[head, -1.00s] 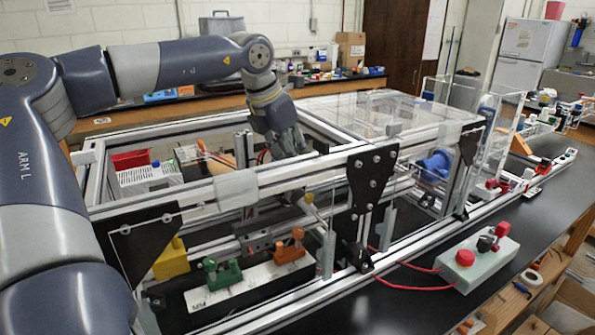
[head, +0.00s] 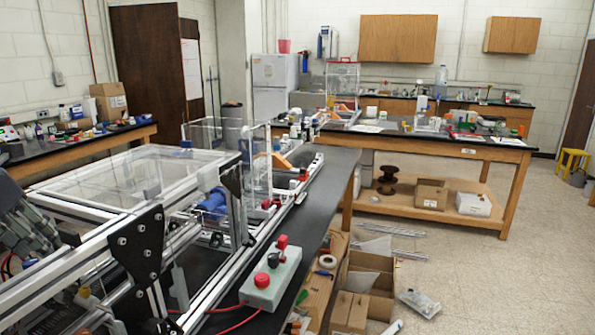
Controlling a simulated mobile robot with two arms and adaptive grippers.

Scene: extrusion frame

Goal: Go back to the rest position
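The aluminium extrusion frame (head: 222,277) stands on the black-topped bench at the left of the head view, with clear panels on top and black bracket plates (head: 135,250). My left gripper (head: 28,228) is at the left edge of the view, over or inside the near part of the frame; which of the two I cannot tell. It is partly cut off by the picture edge, and its fingertips do not show clearly. Most of my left arm is out of view. My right gripper and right arm are not in view.
A grey control box (head: 270,282) with red buttons and red cables sits on the bench beside the frame. Open cardboard boxes (head: 368,285) and loose parts lie low to the right of the bench. A wooden workbench (head: 500,148) stands behind. The floor at right is mostly clear.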

